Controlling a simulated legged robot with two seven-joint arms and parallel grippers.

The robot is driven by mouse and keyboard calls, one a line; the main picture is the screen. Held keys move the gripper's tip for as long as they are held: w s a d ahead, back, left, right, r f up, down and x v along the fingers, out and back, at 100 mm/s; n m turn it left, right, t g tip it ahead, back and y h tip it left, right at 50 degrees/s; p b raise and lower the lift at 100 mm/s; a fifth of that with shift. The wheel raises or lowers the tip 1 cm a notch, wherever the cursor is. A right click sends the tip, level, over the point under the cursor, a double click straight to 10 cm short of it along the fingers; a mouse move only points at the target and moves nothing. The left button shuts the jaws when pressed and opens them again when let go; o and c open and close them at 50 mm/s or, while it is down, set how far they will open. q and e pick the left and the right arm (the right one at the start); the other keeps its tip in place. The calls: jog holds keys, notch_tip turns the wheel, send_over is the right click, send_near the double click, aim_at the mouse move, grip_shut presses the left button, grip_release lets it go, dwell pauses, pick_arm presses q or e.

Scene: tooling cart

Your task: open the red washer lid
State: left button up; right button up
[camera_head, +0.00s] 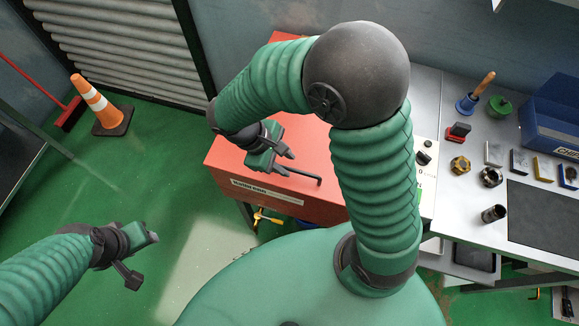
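The red washer (232,158) stands in front of me with its flat red lid down, as far as I can see. A white label strip (266,191) runs along its front edge. A thin dark handle (306,177) lies over the lid near the front. My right gripper (288,161) is just above the lid at the handle's left end, its fingers apart; I cannot tell whether they touch the handle. My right arm hides the lid's right and back parts. My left gripper (143,257) is over the green floor, away from the washer, and looks open and empty.
A grey workbench (455,215) at the right carries several small tools and fittings, a dark mat (543,227) and a blue bin (552,115). An orange cone (98,106) stands at the far left.

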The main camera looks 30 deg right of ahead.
aim_at(291, 170)
jog(key=d+f, duration=0.2)
jog(key=f, duration=0.1)
jog(key=shift+d+f, duration=0.15)
jog(key=shift+f, duration=0.05)
jog(key=shift+d+f, duration=0.1)
jog(key=shift+f, duration=0.25)
jog(key=shift+a, duration=0.25)
jog(key=shift+s+a+r, duration=0.15)
jog(key=shift+a, duration=0.55)
jog(key=shift+c, duration=2.1)
jog(key=shift+d, duration=0.25)
jog(key=shift+c, duration=1.3)
jog(key=shift+d, duration=0.35)
grip_shut()
pick_arm(q)
jog(key=shift+w+d+f, duration=0.2)
jog(key=shift+w+f, duration=0.05)
